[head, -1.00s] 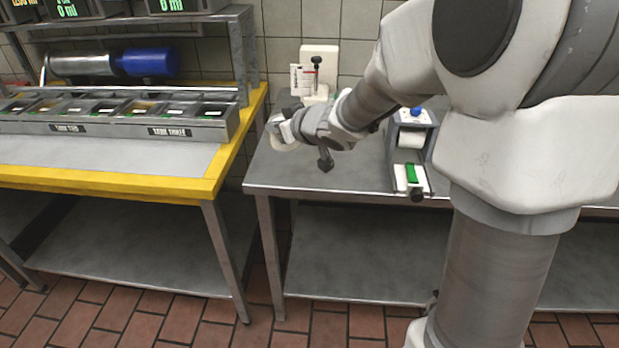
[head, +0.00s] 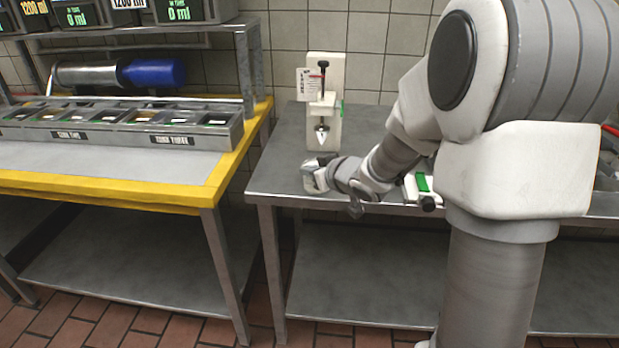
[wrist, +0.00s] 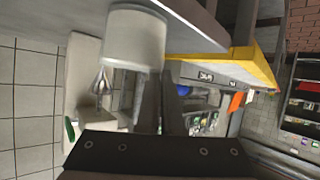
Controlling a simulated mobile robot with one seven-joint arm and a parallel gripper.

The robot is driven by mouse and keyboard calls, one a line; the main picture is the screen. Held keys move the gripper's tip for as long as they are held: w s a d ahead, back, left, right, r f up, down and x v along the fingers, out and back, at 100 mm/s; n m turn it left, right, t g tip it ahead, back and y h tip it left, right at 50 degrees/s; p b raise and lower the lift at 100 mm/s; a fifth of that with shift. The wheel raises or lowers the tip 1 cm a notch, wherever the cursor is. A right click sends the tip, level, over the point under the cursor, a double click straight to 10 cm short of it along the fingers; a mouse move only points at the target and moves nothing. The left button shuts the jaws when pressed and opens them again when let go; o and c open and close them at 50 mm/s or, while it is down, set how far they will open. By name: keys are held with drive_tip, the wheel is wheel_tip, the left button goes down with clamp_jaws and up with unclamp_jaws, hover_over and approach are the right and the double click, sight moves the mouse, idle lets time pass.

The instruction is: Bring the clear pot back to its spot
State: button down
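A pale, cloudy cylinder, which I take to be the clear pot (wrist: 135,38), is in the wrist view at the top, at the end of my gripper's dark fingers. It hides the fingertips. My gripper (wrist: 150,100) appears shut on it. In the head view, my gripper (head: 322,174) is over the left part of the right steel table (head: 278,182), in front of the white dispenser (head: 340,70). The pot is small there and hard to separate from the gripper. I cannot tell which place is the pot's spot.
The dispenser has a pointed metal nozzle (wrist: 100,80). A white device with a green patch (head: 422,183) is right of my gripper, partly behind my arm. A yellow-edged counter (head: 200,195) with several topping bins stands left, across a narrow gap.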

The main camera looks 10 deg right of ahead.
drive_tip(key=c, duration=1.5)
unclamp_jaws()
drive_tip(key=shift+f, duration=0.2)
drive_tip(key=o, duration=0.4)
drive_tip(key=shift+r, duration=0.25)
drive_tip(key=shift+p+v, duration=2.25)
drive_tip(key=shift+v, duration=3.8)
